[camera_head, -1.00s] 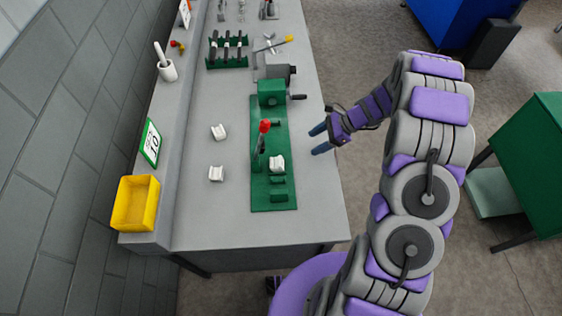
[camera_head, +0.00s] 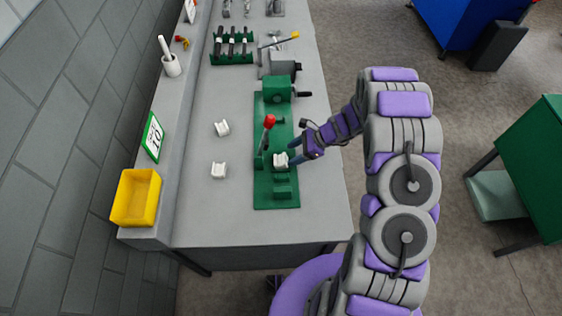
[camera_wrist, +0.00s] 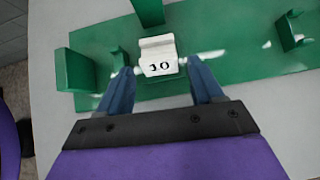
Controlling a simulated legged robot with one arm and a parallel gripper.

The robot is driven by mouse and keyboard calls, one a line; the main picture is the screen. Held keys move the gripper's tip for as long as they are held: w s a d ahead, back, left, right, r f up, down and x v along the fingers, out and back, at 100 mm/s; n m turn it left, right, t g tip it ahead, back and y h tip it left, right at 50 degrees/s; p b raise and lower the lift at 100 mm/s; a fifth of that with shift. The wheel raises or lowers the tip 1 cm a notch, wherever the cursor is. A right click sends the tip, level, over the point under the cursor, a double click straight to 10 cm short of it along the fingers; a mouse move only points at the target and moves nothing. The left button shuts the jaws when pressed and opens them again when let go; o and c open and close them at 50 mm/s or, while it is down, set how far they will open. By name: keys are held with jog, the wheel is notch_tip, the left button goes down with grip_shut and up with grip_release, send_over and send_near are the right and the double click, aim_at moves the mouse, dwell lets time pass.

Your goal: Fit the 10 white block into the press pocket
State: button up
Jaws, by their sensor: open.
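The white block marked 10 (camera_wrist: 158,56) sits on the green press base (camera_wrist: 235,50), between the tips of my gripper (camera_wrist: 160,70) in the wrist view. My gripper is open, with one blue finger to each side of the block; I cannot tell whether they touch it. In the head view, the block (camera_head: 280,161) is beside the lever with the red knob (camera_head: 269,120), and my gripper (camera_head: 293,156) reaches it from the right. Green uprights stand around the block on the base. I cannot tell which gap is the press pocket.
Two other white blocks (camera_head: 222,128) (camera_head: 219,170) lie on the grey bench (camera_head: 225,215), left of the press. A yellow bin (camera_head: 135,197) and a numbered card (camera_head: 152,138) are at the wall side. A green tool rack (camera_head: 232,58) stands farther back.

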aim_at(285, 158)
jog(key=b+x, duration=0.1)
jog(key=x, duration=0.4)
jog(key=shift+s+a, duration=0.1)
jog(key=shift+s, duration=0.05)
